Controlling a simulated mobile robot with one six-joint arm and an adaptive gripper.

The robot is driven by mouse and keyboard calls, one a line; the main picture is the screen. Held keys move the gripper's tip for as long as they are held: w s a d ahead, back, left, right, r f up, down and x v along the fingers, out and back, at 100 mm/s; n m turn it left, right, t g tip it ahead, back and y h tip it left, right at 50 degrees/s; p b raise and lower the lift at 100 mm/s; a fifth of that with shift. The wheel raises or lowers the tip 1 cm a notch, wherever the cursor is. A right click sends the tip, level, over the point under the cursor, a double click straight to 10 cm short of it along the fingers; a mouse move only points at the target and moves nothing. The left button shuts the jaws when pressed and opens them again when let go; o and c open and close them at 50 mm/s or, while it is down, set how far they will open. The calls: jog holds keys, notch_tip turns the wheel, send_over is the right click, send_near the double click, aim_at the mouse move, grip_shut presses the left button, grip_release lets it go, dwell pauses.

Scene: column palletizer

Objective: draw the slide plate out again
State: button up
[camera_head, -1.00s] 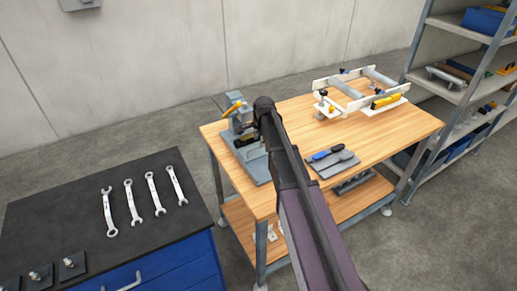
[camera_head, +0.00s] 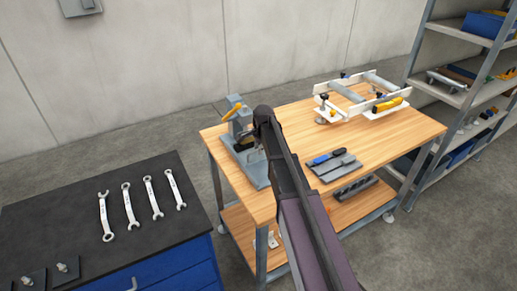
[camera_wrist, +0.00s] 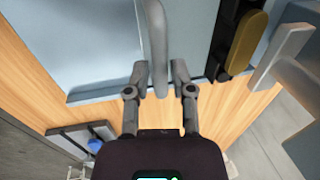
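The blue-grey fixture (camera_head: 258,176) stands at the left end of the wooden workbench, with a yellow-handled part on top. In the wrist view, a pale grey bar-like handle (camera_wrist: 156,40) reaches down between the fingers of my gripper (camera_wrist: 160,76). Gaps show on both sides of it, so my fingers are open around it without visibly clamping. A flat blue-grey surface (camera_wrist: 100,45) lies beyond the fingers. I cannot tell which part of it is the slide plate. In the head view my arm hides most of my gripper and part of the fixture.
A dark yellow grip (camera_wrist: 243,42) and a pale grey lever (camera_wrist: 285,50) stand close to the right of my fingers. A grey tray (camera_head: 334,165) with tools lies on the workbench (camera_head: 400,136). A dark-topped cabinet (camera_head: 70,225) with several wrenches is at left.

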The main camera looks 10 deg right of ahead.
grip_shut()
jog(key=s+d, duration=0.1)
jog(key=s, duration=0.3)
jog(key=s+d, duration=0.1)
jog(key=s, duration=0.2)
jog(key=s+d, duration=0.1)
jog(key=s, duration=0.3)
jog(key=shift+s+d, duration=0.3)
jog(key=o, duration=0.6)
grip_release()
jog(key=shift+w, duration=0.1)
jog(key=shift+w, duration=0.1)
